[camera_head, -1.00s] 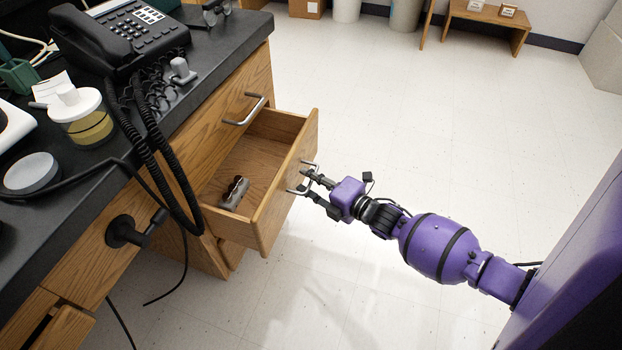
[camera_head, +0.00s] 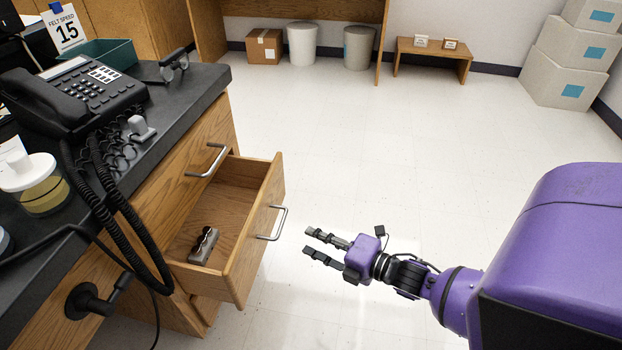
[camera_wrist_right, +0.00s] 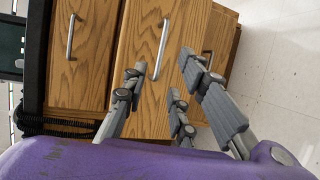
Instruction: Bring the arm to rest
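My right gripper (camera_head: 322,248) is open and empty in the head view. It is in the air over the floor, a short gap to the right of the open drawer's handle (camera_head: 279,224). In the right wrist view my right gripper (camera_wrist_right: 165,85) shows its fingers spread, with nothing between them and the handle (camera_wrist_right: 163,50) beyond. The wooden drawer (camera_head: 228,190) is pulled out of the desk. A small grey-brown object (camera_head: 203,246) lies inside it. My left gripper is not in view.
The dark desk top (camera_head: 190,98) holds a black phone (camera_head: 75,95) with a coiled cord hanging over the edge. A bench (camera_head: 432,57), two bins, a cardboard box (camera_head: 264,46) and stacked boxes (camera_head: 567,60) stand at the back. The floor between is clear.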

